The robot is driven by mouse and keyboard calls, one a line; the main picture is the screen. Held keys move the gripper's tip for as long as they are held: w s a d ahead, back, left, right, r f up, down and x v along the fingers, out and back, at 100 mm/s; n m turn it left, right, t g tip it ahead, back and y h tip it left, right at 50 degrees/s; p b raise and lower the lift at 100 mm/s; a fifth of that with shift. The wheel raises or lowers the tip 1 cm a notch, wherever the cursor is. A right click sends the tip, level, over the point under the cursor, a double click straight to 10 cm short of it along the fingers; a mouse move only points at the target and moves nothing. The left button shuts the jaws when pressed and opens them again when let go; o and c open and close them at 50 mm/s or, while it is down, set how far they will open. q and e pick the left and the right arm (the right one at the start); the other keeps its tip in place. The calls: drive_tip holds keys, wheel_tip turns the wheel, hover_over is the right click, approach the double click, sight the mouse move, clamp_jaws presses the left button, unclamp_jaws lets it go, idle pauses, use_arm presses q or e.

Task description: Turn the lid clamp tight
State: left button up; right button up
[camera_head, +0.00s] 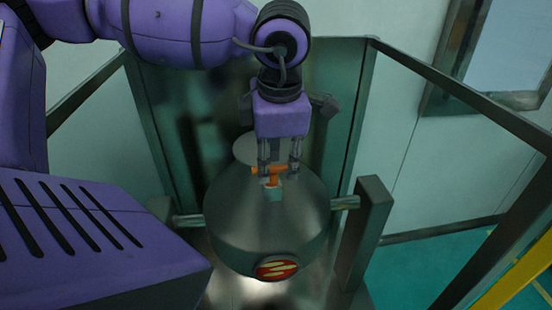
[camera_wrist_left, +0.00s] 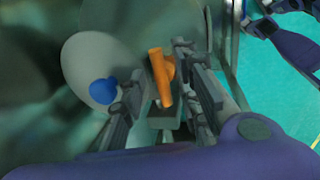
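The orange lid clamp handle (camera_head: 268,170) sits on a small pale green block (camera_head: 273,193) on the grey rounded vessel (camera_head: 240,225). My left gripper (camera_head: 280,168) points down at the clamp from above, its two fingers on either side of the handle. In the left wrist view the orange handle (camera_wrist_left: 160,78) stands between the spread fingers, with a visible gap on its left. Contact on its right side cannot be told. Purple parts of my right arm (camera_wrist_left: 290,40) show at that view's upper right; its finger state is unclear.
A pale round disc (camera_wrist_left: 88,62) with a blue knob (camera_wrist_left: 103,92) lies beside the clamp. A red and yellow badge (camera_head: 276,267) is on the vessel's front. Grey posts (camera_head: 365,225) and frame bars (camera_head: 470,95) stand around it. Green floor is open at right.

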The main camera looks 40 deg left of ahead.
use_arm(q)
clamp_jaws()
